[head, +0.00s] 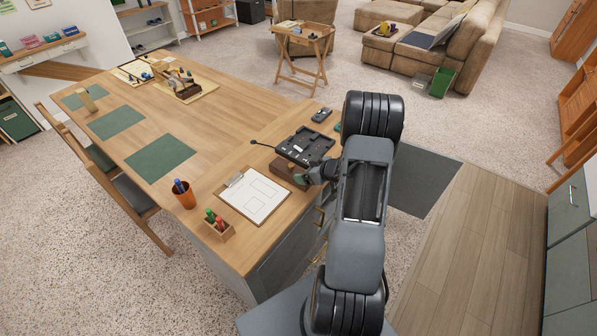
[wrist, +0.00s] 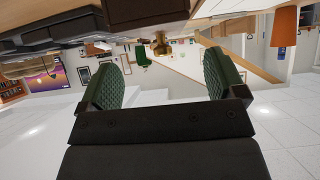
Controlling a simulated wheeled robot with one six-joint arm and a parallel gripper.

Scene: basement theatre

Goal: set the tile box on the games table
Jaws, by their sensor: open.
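A brown wooden box (head: 285,171), which may be the tile box, sits near the right edge of the large wooden table (head: 205,125). My gripper (head: 302,178) is at the box's right end in the head view, partly hidden by my arm. In the wrist view, my gripper (wrist: 162,80) is open, with its green pads wide apart and nothing between them. A dark brown box-like shape (wrist: 145,12) shows at the top of that view, beyond the fingertips. I cannot tell whether the fingers touch it. I cannot tell which table is the games table.
A black tray (head: 306,146) lies just behind the brown box. A clipboard (head: 254,195), an orange cup (head: 184,195) and a small holder (head: 218,227) stand nearby. A small folding table (head: 303,38) stands farther back. The table's middle is mostly clear.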

